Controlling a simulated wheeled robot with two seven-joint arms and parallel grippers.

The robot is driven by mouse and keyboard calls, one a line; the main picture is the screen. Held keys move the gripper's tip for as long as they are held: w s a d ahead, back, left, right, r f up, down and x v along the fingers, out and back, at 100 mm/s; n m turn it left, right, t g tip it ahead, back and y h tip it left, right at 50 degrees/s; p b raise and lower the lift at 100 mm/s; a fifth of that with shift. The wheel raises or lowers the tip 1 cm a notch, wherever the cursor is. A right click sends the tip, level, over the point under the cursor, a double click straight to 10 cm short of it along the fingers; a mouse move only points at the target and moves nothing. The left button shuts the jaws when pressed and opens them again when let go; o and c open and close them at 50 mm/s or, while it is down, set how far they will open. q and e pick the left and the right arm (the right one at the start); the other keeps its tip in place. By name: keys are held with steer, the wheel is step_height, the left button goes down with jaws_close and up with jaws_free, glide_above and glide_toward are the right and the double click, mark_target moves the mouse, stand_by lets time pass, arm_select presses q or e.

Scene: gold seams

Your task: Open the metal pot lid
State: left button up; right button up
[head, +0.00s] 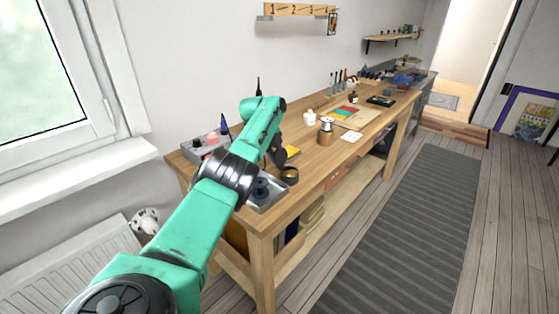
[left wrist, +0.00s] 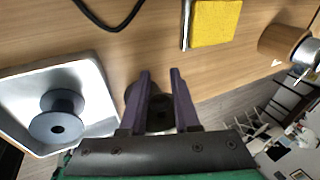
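A small round dark metal pot (head: 289,175) stands near the front edge of the workbench, just right of a metal tray. Whether a lid sits on it is too small to tell. In the left wrist view, a dark round thing, probably this pot (left wrist: 158,113), shows between and behind my fingers, partly hidden by them. My left gripper (head: 277,160) is close to the pot in the head view, partly hidden by my own arm. In the left wrist view my left gripper (left wrist: 160,72) has its two fingers apart, with nothing clearly held. My right gripper is out of view.
The metal tray (left wrist: 100,75) holds a dark spool (left wrist: 58,115). A yellow pad (left wrist: 215,22) lies behind, and a wooden cylinder (left wrist: 283,42) stands to the right. The workbench (head: 310,165) has bare wood between them. A black cable (left wrist: 108,18) lies at the back.

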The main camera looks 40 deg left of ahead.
arm_select(q)
steer(key=shift+o, duration=0.8)
